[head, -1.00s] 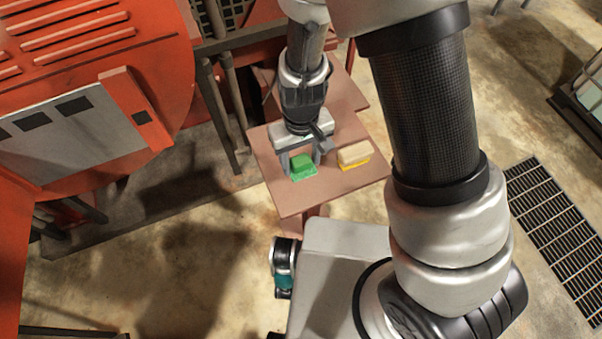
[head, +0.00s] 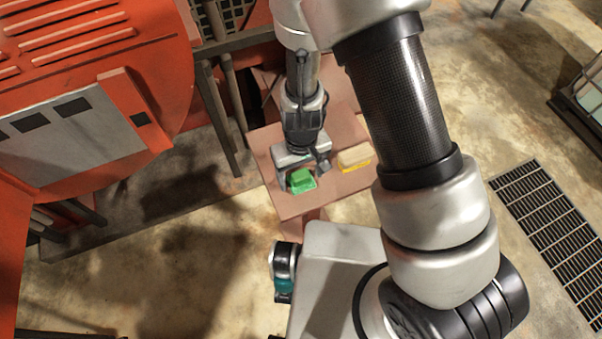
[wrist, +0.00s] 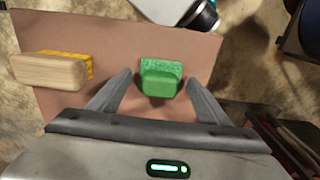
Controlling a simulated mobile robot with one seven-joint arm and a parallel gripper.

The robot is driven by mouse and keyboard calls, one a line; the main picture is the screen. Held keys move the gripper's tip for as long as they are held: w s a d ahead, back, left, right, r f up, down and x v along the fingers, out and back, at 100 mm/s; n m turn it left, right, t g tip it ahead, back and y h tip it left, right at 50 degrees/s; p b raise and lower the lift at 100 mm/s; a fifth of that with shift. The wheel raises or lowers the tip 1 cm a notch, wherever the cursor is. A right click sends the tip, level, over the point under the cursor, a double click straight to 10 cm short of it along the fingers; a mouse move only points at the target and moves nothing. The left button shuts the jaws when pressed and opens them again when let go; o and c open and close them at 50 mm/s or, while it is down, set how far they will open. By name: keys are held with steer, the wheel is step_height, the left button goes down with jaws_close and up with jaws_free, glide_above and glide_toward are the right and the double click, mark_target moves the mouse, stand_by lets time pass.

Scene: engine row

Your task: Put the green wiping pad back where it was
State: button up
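The green wiping pad (head: 301,180) lies on the small brown table (head: 284,206), near its left front side. It has a raised green block on a flat, rough green base. It also shows in the wrist view (wrist: 161,80). My gripper (wrist: 158,76) is open over it, with one finger on each side. In the wrist view a narrow gap shows between each finger and the pad. In the head view my gripper (head: 301,176) stands over the pad and hides part of it.
A beige block with a yellow base (head: 354,158) lies on the table to the right of the green pad; it also shows in the wrist view (wrist: 50,70). A large orange machine (head: 100,60) stands at the left. A floor grate (head: 548,235) lies at the right.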

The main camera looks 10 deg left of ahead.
step_height(320, 180, up, 12)
steer(key=p, duration=0.1)
step_height(320, 180, up, 8)
steer(key=m+y, duration=0.1)
steer(key=m, duration=0.1)
glide_above(302, 174)
steer(key=w+d, duration=0.2)
steer(key=d, duration=0.1)
steer(key=s+d+r+m+t, duration=0.2)
steer(key=s+d+r, duration=0.2)
steer(key=d+r, duration=0.4)
steer(key=s+d+r+m+t+h, duration=0.1)
steer(key=s+d+r+m+t, duration=0.1)
steer(key=d+r, duration=0.7)
step_height(302, 174, up, 3)
steer(key=shift+s+f+t, duration=0.1)
steer(key=shift+s+t, duration=0.7)
steer(key=shift+s, duration=0.25)
